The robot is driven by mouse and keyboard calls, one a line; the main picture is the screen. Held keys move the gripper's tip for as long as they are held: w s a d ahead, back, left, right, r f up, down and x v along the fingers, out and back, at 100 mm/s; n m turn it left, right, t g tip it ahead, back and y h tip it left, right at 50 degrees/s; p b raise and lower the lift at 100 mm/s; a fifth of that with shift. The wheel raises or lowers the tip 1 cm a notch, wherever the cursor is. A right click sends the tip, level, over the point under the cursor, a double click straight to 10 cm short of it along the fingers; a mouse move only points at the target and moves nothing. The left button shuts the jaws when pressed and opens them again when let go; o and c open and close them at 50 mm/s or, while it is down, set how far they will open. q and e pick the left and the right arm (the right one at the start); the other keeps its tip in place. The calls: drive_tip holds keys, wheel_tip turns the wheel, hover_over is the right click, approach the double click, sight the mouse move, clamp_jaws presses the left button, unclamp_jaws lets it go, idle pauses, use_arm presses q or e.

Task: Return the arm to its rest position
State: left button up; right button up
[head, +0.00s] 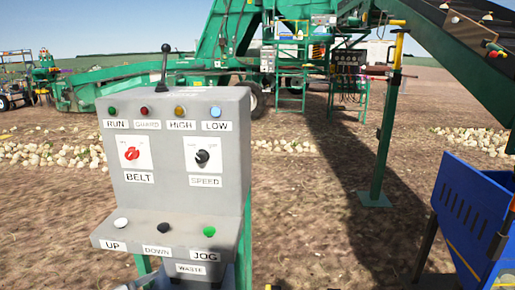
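A grey control box (178,120) stands upright on green legs in the left half of the head view. Its top row has lamps labelled RUN, GUARD, HIGH and LOW. Below are a red BELT switch (131,153) and a black SPEED knob (202,157). The lower ledge has a white UP button (121,223), a black DOWN button (163,227) and a green JOG button (209,232). A black lever (164,66) rises from the top. Neither gripper can be made out. A small pale part shows at the bottom edge left of the box; I cannot tell what it is.
A large green elevator machine (222,35) stands behind, its dark conveyor (455,55) rising at upper right. A green post (384,150) stands right of centre. A blue bin (475,215) is at right. Pale onions (60,153) lie in rows. Bare soil separates post and box.

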use_arm(q)
drive_tip(key=s+d+f+n+g, duration=0.35)
drive_tip(key=d+f, duration=0.25)
drive_tip(key=f, duration=0.3)
drive_tip(key=s+d+f+n+g, duration=0.25)
drive_tip(key=s+d+f, duration=0.25)
drive_tip(key=f, duration=0.5)
drive_tip(key=s+d+f+n+g+y, duration=0.1)
drive_tip(key=s+d+f+n+g, duration=0.15)
drive_tip(key=s+f+n, duration=0.45)
drive_tip(key=s+d+f+n+g+y, duration=0.1)
drive_tip(key=s+f+n+g, duration=0.25)
drive_tip(key=s, duration=0.85)
wheel_tip(320, 180, up, 18)
drive_tip(key=n+p, duration=0.1)
drive_tip(key=p, duration=1.6)
drive_tip(key=shift+a+n+g+p, duration=0.3)
drive_tip(key=shift+n, duration=0.05)
drive_tip(key=shift+f, duration=0.15)
